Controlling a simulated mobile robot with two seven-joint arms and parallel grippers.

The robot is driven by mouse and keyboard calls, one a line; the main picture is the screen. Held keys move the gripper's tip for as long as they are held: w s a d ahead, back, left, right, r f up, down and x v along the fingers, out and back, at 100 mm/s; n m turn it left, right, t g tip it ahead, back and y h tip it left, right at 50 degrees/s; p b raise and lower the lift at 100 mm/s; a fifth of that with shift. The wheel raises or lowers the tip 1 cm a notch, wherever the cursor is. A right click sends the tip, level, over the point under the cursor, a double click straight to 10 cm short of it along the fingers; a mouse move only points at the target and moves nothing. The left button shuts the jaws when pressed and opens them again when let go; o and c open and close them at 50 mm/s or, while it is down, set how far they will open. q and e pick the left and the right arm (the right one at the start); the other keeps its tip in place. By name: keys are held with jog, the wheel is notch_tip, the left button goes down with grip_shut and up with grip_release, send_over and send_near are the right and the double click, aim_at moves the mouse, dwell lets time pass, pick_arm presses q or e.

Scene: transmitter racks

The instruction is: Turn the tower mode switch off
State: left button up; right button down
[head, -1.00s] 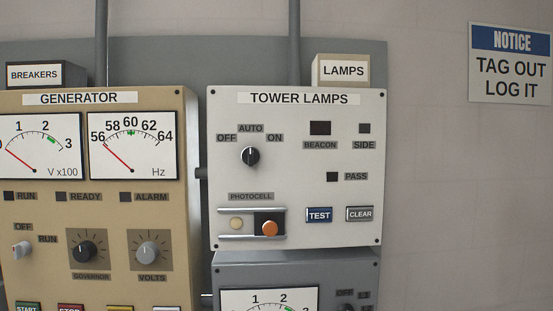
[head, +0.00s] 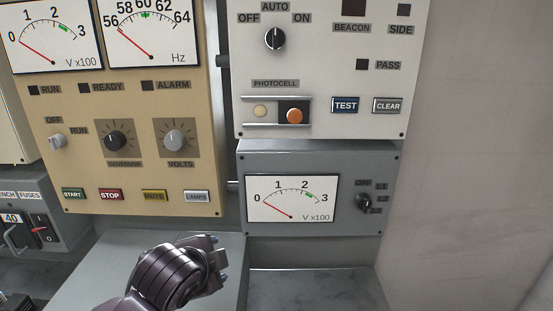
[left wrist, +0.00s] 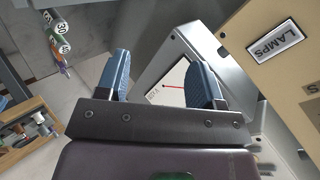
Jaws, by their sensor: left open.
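The tower mode switch (head: 275,38) is a black round knob on the white TOWER LAMPS panel (head: 320,70), near the top of the head view. OFF, AUTO and ON labels surround it, and its white mark points up to AUTO. My left arm (head: 175,275) shows at the bottom of the head view, below and left of the switch, with its fingers not clearly visible there. In the left wrist view my left gripper (left wrist: 159,62) is open and empty, with two blue-padded fingers apart. My right gripper is not in view.
The tan generator panel (head: 130,125) with knobs and buttons is on the left. A grey meter box (head: 290,158) with a small selector knob (head: 363,202) sits below the white panel. The right wall (head: 470,150) is bare.

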pick_arm(q)
jog(key=w+d+r+m+t, duration=0.1)
jog(key=w+d+r+m, duration=0.3)
jog(key=r, duration=0.4)
jog(key=m+t+y, duration=0.3)
jog(key=m+t, duration=0.4)
jog(key=m, duration=0.6)
send_near(276, 40)
jog(key=w, duration=0.2)
jog(key=w+p, duration=0.1)
jog(key=w, duration=0.2)
jog(key=w+p, duration=0.1)
jog(key=w, duration=0.2)
jog(key=shift+a, duration=0.3)
jog(key=shift+w+p, duration=0.3)
jog(key=shift+w, duration=0.65)
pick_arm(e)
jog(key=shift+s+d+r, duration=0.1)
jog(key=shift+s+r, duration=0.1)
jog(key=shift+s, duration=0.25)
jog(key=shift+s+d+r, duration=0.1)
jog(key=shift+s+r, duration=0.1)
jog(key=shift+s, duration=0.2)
pick_arm(q)
jog(key=shift+c, duration=0.3)
jog(key=c, duration=0.9)
jog(key=shift+o, duration=0.2)
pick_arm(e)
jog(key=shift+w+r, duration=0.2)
